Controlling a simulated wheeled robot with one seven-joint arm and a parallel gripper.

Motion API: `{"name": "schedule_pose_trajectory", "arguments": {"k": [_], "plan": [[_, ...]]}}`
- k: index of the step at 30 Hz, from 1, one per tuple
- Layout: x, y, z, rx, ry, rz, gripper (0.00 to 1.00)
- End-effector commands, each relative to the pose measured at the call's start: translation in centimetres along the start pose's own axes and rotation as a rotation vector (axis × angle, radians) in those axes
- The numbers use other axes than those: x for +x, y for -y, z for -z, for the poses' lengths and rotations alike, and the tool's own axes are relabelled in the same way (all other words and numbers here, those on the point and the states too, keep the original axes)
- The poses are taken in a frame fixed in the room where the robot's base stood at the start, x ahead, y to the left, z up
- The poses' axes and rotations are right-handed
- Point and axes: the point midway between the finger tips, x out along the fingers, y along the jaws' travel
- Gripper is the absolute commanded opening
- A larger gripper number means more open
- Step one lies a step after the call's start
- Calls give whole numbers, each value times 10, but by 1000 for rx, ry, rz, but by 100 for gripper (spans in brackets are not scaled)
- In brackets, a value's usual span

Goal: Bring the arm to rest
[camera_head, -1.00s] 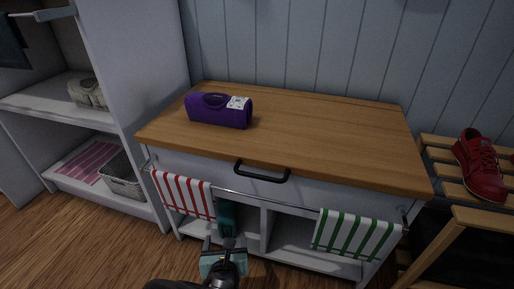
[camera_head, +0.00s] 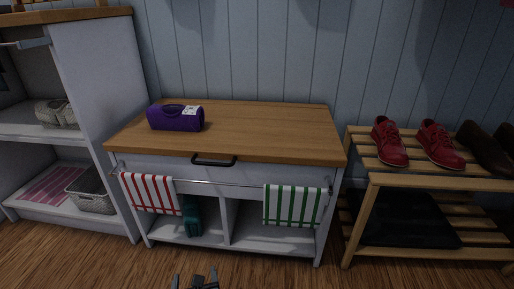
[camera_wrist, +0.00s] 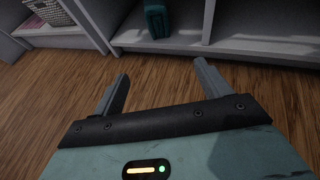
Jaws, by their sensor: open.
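My gripper (camera_wrist: 160,90) is open and empty in the wrist view, its two fingers spread above the wooden floor in front of the white cabinet. In the head view only the tips of my gripper (camera_head: 195,280) show at the bottom edge, low and apart from the cabinet (camera_head: 275,242). Most of my arm is out of view.
A purple device (camera_head: 175,118) lies on the wooden top. Red-striped (camera_head: 151,193) and green-striped (camera_head: 293,205) towels hang on the front rail. A teal object (camera_head: 191,217) stands in the left lower compartment. A shoe rack (camera_head: 375,183) stands right, shelves left. The floor in front is clear.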

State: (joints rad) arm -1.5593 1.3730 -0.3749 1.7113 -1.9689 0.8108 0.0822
Motion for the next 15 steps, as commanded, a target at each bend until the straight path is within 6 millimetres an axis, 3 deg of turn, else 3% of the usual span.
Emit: {"name": "schedule_pose_trajectory", "arguments": {"k": [8,15], "plan": [[-3,21,-22,99,-21,86,76],[-12,55,-54,256,-56,223,76]]}}
